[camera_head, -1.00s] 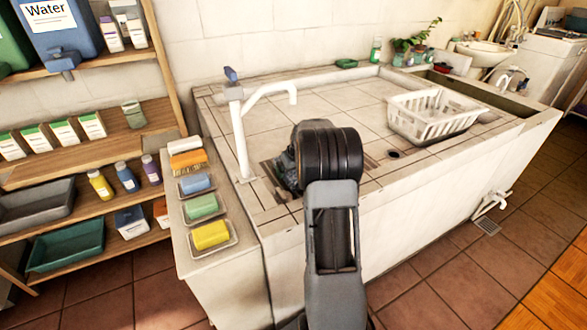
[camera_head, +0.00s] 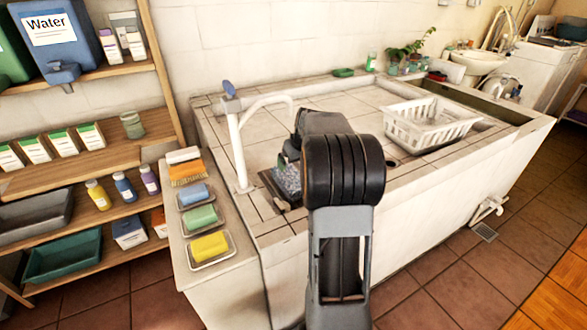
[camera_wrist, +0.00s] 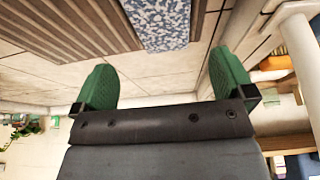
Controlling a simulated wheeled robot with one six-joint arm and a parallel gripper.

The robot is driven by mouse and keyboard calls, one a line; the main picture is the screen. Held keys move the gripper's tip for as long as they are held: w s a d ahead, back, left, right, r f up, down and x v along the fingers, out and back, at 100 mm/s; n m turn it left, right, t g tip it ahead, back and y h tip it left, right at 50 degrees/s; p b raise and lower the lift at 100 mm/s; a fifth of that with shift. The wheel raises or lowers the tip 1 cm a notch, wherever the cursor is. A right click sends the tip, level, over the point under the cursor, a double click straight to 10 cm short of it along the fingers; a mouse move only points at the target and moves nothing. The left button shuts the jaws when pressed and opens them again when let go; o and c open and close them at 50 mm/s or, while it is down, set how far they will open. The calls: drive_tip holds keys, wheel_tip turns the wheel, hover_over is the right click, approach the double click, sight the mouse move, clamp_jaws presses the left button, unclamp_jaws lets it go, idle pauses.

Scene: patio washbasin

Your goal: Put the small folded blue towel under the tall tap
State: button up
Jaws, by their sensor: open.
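The folded towel (camera_wrist: 158,22), blue with a white pattern, lies on the basin top beside and partly over a slatted drain grate (camera_wrist: 65,30). In the head view the towel (camera_head: 288,178) shows in part, below the spout of the tall white tap (camera_head: 238,150); my arm hides the rest. My gripper (camera_wrist: 163,76) is open and empty in the wrist view, its two green fingers wide apart. The towel lies beyond the fingertips and appears apart from them. The tap's post (camera_wrist: 303,65) stands at right in the wrist view.
A white basket (camera_head: 430,128) stands on the tiled basin top (camera_head: 335,103) at right. Yellow (camera_head: 209,247), green and blue sponges sit in dishes on the ledge at left. A shelf (camera_head: 100,150) with bottles and boxes stands farther left. The tiles behind the tap are clear.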

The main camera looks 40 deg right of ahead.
drive_tip(key=s+a+r, duration=0.1)
drive_tip(key=s+a, duration=0.2)
drive_tip(key=a, duration=0.4)
drive_tip(key=s+a+r, duration=0.2)
drive_tip(key=s+a, duration=0.1)
drive_tip(key=a, duration=0.4)
drive_tip(key=s+a+f+n+g, duration=0.1)
drive_tip(key=s+a+f, duration=0.2)
drive_tip(key=s+a, duration=0.8)
drive_tip(key=s, duration=0.3)
drive_tip(key=shift+s+a+f+g+y, duration=0.25)
drive_tip(key=shift+a+f+g+y, duration=0.05)
drive_tip(key=shift+a+f, duration=0.1)
